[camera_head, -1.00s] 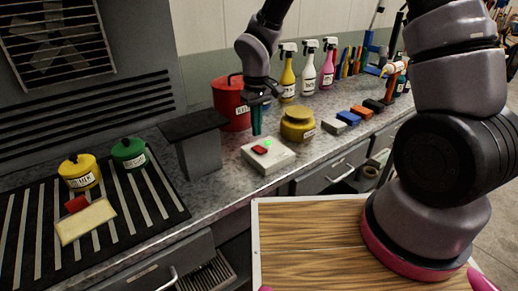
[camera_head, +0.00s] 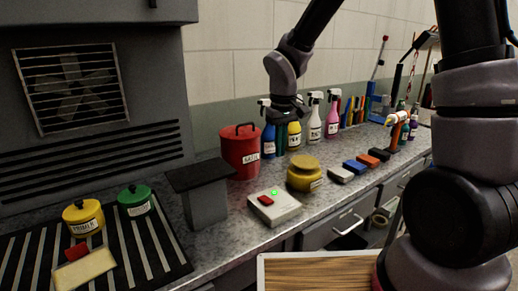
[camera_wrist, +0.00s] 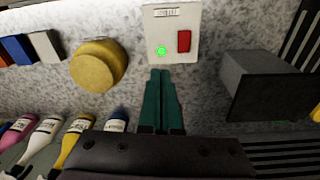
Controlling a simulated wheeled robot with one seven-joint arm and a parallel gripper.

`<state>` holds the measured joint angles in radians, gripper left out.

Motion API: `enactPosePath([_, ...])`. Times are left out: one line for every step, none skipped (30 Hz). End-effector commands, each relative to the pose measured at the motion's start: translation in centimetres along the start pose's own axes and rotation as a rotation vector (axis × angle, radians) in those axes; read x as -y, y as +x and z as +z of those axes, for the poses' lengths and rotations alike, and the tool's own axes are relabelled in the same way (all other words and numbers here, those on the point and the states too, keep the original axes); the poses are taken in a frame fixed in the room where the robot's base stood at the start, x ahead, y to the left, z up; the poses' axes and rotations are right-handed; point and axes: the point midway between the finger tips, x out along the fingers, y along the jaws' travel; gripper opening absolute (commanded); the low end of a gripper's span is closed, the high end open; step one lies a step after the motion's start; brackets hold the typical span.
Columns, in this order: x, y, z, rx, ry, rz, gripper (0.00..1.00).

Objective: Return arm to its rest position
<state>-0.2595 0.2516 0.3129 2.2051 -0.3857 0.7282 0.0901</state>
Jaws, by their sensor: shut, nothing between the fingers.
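My gripper (camera_wrist: 160,100) shows in the wrist view with its two green fingers together and nothing between them. In the head view my gripper (camera_head: 280,138) is raised in front of the spray bottles, behind the white switch box. The switch box (camera_head: 274,207) lies on the counter with a red button and a lit green lamp. It also shows in the wrist view (camera_wrist: 171,22), just beyond the fingertips and apart from them. My arm reaches down from the top of the head view.
A red can (camera_head: 240,150) and a yellow pot (camera_head: 304,173) stand near the box. Spray bottles (camera_head: 314,122) line the back. A dark grey stand (camera_head: 205,205) is to the left, near yellow (camera_head: 83,217) and green (camera_head: 134,200) tins on a slatted grate. Coloured blocks (camera_head: 356,166) lie right.

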Motion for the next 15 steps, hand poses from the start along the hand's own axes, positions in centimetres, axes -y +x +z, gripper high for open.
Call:
enactPosePath([-1.8,-2.5,0.5,-0.038,0.057,0.011,0.00])
enactPosePath([-2.6,-3.7,0.9,-0.057,0.091,0.015,0.00])
enactPosePath([-3.7,-5.3,1.5,-0.080,0.134,0.017,0.00])
enactPosePath([-4.5,-6.4,2.0,-0.098,0.169,0.019,0.00])
enactPosePath([-5.2,-7.5,2.5,-0.116,0.201,0.019,0.00])
enactPosePath([-6.1,-9.0,3.3,-0.141,0.245,0.018,0.00])
enactPosePath([-6.7,-10.0,3.9,-0.160,0.277,0.017,0.00])
enactPosePath([-7.3,-11.1,4.6,-0.179,0.309,0.014,0.00])
enactPosePath([-8.1,-12.3,5.5,-0.204,0.352,0.009,0.00])
enactPosePath([-8.6,-13.3,6.2,-0.226,0.383,0.005,0.00])
enactPosePath([-9.0,-14.2,7.0,-0.246,0.415,0.000,0.00])
enactPosePath([-9.6,-15.4,8.0,-0.273,0.456,-0.009,0.00])
enactPosePath([-9.9,-16.2,8.8,-0.295,0.488,-0.016,0.00])
enactPosePath([-10.2,-17.0,9.6,-0.316,0.516,-0.024,0.00])
enactPosePath([-10.6,-18.1,10.7,-0.345,0.556,-0.037,0.00])
